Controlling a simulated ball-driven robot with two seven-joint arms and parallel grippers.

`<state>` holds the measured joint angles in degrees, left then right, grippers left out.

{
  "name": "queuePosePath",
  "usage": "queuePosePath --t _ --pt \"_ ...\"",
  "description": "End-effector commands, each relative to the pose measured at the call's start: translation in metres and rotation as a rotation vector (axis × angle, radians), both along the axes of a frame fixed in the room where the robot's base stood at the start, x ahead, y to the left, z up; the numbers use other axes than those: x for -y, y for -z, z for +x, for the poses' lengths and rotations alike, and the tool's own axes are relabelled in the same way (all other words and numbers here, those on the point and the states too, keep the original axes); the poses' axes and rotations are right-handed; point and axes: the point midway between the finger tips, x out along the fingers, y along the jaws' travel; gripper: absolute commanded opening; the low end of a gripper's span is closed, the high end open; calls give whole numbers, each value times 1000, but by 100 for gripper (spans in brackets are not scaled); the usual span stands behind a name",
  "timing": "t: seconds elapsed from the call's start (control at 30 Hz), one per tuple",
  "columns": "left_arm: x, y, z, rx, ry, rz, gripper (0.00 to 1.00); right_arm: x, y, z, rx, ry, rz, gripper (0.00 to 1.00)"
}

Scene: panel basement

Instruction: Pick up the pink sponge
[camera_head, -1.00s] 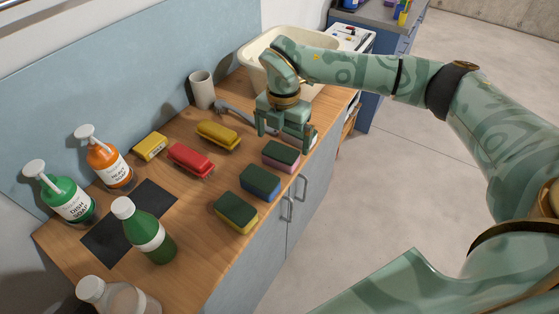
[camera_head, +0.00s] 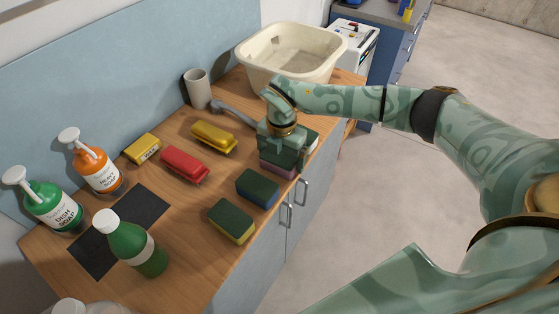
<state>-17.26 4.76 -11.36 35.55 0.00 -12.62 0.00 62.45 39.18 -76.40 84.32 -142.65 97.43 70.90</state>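The pink sponge (camera_head: 277,170), with a dark green top, lies near the front edge of the wooden counter. My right gripper (camera_head: 282,157) is low over it, pointing down, with its fingers spread apart above or beside the sponge's sides. The gripper hides most of the sponge's top and far part. I see no clear sign that the fingers press on it, and the sponge rests on the counter. My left gripper is not in view.
A blue sponge (camera_head: 258,188) and a yellow sponge (camera_head: 231,221) lie in the same row. Red (camera_head: 184,164) and yellow (camera_head: 214,138) brushes lie behind. A cream basin (camera_head: 290,75) stands at the far end. Soap bottles (camera_head: 95,165) and a green bottle (camera_head: 135,243) stand left.

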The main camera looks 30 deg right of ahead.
Motion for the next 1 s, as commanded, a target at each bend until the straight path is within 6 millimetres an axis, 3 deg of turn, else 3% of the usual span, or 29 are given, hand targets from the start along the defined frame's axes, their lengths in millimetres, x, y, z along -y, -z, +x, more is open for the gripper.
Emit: queuePosePath --t 0.03,0.1,0.57,0.73,1.0 --pt "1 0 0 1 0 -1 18 0 0 0 0 0 0 78" --pt "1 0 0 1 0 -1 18 0 0 0 0 0 0 65" --pt "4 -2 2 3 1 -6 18 1 -8 1 2 1 -1 64" --pt "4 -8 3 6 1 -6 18 0 -35 1 5 0 0 64" --pt "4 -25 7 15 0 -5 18 -32 -99 -49 4 -7 1 64"
